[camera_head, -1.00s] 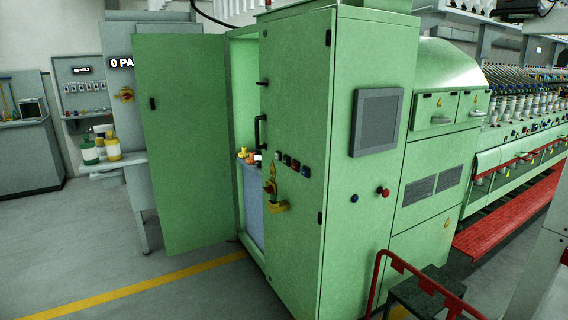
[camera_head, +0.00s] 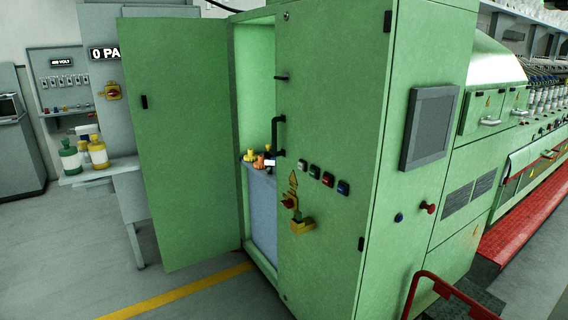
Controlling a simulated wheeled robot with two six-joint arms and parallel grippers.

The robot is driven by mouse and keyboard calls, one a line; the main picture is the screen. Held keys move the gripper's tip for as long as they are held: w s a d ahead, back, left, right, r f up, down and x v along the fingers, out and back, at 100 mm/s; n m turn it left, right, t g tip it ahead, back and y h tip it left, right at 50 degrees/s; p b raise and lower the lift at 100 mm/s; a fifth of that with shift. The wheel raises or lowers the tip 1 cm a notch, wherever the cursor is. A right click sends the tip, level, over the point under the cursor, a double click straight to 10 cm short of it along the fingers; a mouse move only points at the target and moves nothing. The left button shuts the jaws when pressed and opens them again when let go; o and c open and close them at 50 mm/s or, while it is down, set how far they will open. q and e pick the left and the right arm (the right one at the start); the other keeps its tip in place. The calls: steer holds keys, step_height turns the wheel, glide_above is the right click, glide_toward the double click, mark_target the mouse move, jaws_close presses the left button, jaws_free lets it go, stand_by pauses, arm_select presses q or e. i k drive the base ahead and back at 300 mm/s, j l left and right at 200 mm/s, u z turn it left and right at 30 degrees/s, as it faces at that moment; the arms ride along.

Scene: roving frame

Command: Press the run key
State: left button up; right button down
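A tall green cabinet (camera_head: 325,120) stands in the middle of the view. I cannot read any labels, so I cannot tell which is the run key. A blue button (camera_head: 399,217) and a red knob (camera_head: 429,208) are on the right side face below a dark screen (camera_head: 430,125). Neither of my grippers is in view.
The cabinet's left door (camera_head: 185,140) stands open into the aisle. A red-and-yellow switch (camera_head: 291,201) is below the buttons. A red rail (camera_head: 440,288) stands at the lower right. A bench with bottles (camera_head: 98,153) is at the left. The grey floor at the lower left is clear.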

mark_target(314, 172)
steer(key=i+j, duration=0.3)
steer(key=i+j+u, duration=0.1)
steer(key=i+j, duration=0.2)
steer(key=i, duration=0.25)
steer(key=i+j, duration=0.3)
steer(key=i+u, duration=0.05)
steer(key=i, duration=0.05)
